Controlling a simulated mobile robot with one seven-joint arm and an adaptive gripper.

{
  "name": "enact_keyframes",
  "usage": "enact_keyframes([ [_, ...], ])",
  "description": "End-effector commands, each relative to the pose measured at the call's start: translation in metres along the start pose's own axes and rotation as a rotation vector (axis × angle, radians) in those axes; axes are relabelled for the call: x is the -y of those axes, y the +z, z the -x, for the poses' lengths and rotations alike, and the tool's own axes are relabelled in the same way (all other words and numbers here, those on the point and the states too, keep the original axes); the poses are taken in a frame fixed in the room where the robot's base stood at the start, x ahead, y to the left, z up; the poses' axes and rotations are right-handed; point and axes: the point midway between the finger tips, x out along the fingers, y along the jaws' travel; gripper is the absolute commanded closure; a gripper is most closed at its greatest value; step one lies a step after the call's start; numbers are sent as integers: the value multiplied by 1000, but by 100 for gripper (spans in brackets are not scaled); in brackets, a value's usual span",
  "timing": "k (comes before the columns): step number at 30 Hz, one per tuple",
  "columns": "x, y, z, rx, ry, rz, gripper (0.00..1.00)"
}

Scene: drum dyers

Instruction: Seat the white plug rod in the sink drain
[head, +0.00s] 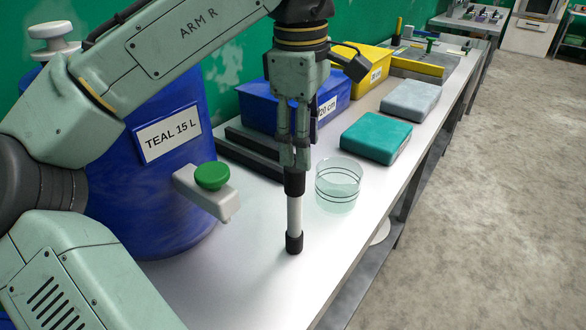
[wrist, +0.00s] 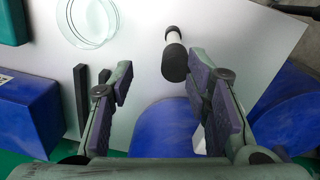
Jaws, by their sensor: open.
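The white plug rod (head: 294,217) stands upright on the pale bench, with a dark collar at each end. My gripper (head: 293,155) points down and overlaps the rod's upper collar in the head view. In the wrist view the rod (wrist: 174,50) shows just beyond the fingertips, nearer the right finger. My gripper (wrist: 160,78) is open there, with nothing clamped between its fingers. I cannot make out a sink drain in either view.
A blue drum (head: 170,200) labelled TEAL 15 L stands left, with a green-topped tap (head: 211,177). A glass dish (head: 338,185) stands close right of the rod. Blue (head: 330,100) and yellow (head: 370,70) bins and a teal block (head: 376,137) lie behind. The bench front is clear.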

Motion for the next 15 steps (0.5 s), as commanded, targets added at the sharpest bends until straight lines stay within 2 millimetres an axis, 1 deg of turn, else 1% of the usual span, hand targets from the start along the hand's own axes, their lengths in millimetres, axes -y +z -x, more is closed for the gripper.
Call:
enact_keyframes([
  [1,6,-7,-4,-11,-32,19,56],
  [4,12,-13,-13,-19,-61,32,56],
  [9,14,-13,-40,-20,-61,32,56],
  [12,15,-13,-52,-21,-59,32,56],
  [15,15,-13,-60,-21,-58,32,56],
])
